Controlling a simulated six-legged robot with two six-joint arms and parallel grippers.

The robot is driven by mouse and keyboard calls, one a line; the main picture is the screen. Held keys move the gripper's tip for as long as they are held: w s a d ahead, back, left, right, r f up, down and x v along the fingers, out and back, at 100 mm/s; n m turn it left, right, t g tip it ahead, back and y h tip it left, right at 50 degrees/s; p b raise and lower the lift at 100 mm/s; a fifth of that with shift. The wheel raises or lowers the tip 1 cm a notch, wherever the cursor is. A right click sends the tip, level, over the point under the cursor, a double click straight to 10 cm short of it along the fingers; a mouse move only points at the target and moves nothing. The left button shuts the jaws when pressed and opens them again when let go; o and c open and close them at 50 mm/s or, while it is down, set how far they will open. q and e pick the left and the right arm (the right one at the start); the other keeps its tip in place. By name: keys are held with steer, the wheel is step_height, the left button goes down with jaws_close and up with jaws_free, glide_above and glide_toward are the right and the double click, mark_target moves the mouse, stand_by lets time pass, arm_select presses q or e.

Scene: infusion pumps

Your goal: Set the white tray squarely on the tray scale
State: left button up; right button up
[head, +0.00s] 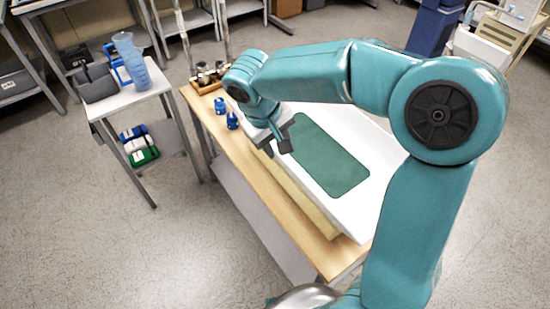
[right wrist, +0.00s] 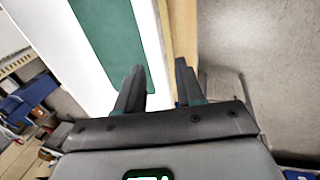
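A large white slab-like piece (head: 350,205) with a green panel (head: 332,160) on top lies along the wooden table. I take it for the white tray, but cannot tell it apart from a tray scale. It also shows in the right wrist view (right wrist: 144,30). My right gripper (head: 276,142) is at its left long edge in the head view. In the right wrist view its fingers (right wrist: 158,85) stand apart, one over the white side and one over the wood. Nothing is seen clamped between them. My left gripper is not in view.
The wooden table (head: 255,165) has a clear strip along its left edge. Small blue items (head: 232,121) and a wooden rack (head: 208,78) with metal pieces stand at its far end. A side cart (head: 125,98) with a blue jug (head: 131,62) is to the left. Floor between is open.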

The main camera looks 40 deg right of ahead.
steer(key=a+f+n+y, duration=0.25)
steer(key=a+f, duration=0.55)
steer(key=f, duration=0.4)
steer(key=s+a+f+m+y, duration=0.1)
steer(key=s+a+f, duration=0.4)
steer(key=f, duration=0.5)
steer(key=s+a+f+m+y, duration=0.2)
steer(key=s+a+f, duration=0.4)
steer(key=f, duration=0.4)
steer(key=shift+s+a+f+y, duration=0.15)
steer(key=shift+s+a+y, duration=0.1)
steer(key=shift+s+y, duration=0.5)
